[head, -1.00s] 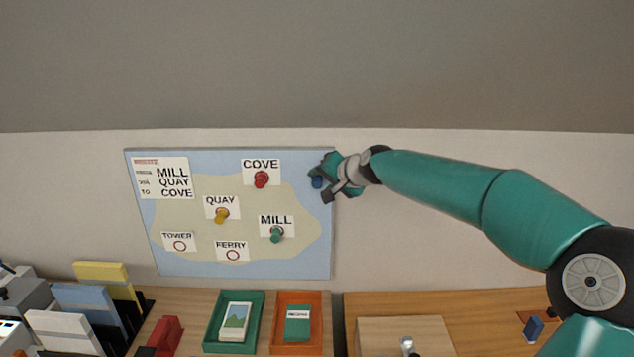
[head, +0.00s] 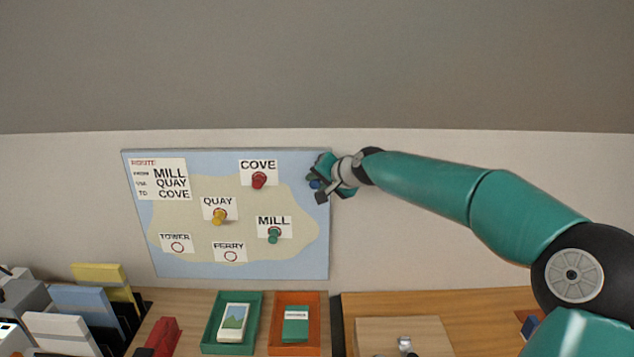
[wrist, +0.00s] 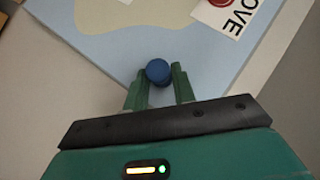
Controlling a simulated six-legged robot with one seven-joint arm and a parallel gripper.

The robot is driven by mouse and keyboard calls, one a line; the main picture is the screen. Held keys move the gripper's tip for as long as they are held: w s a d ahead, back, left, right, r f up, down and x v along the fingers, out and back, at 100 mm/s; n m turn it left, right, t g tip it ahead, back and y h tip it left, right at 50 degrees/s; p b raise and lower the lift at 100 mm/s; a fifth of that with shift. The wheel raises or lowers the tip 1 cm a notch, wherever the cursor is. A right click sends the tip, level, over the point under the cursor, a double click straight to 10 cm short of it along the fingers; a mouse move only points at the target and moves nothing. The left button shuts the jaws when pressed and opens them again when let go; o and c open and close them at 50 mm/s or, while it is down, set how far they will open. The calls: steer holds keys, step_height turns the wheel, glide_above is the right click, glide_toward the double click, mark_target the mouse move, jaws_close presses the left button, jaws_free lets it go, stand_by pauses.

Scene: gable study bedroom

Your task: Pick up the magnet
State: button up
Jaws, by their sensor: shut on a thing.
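The blue magnet (wrist: 158,72) is round and sits between the two green fingertips of my gripper (wrist: 159,88) in the wrist view, at the edge of the map board. In the head view my gripper (head: 322,183) is at the board's upper right edge, with the blue magnet (head: 315,184) partly hidden by the fingers. My gripper is shut on it. I cannot tell whether the magnet still touches the board (head: 300,265).
Red (head: 258,181), yellow (head: 219,217) and green (head: 274,236) magnets stand on the board at COVE, QUAY and MILL. Below, the desk holds a green tray (head: 208,340), an orange tray (head: 273,343) and upright folders (head: 85,302).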

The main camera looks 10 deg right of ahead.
steer(key=r, duration=0.7)
steer(key=shift+s, duration=0.2)
steer(key=s+a, duration=0.2)
steer(key=s, duration=0.7)
steer(key=s+a, duration=0.2)
steer(key=s, duration=0.8)
stand_by(0.5)
steer(key=shift+s, duration=0.2)
steer(key=shift+s+a, duration=0.15)
steer(key=shift+s, duration=0.8)
steer(key=shift+s+a, duration=0.15)
steer(key=shift+s, duration=0.8)
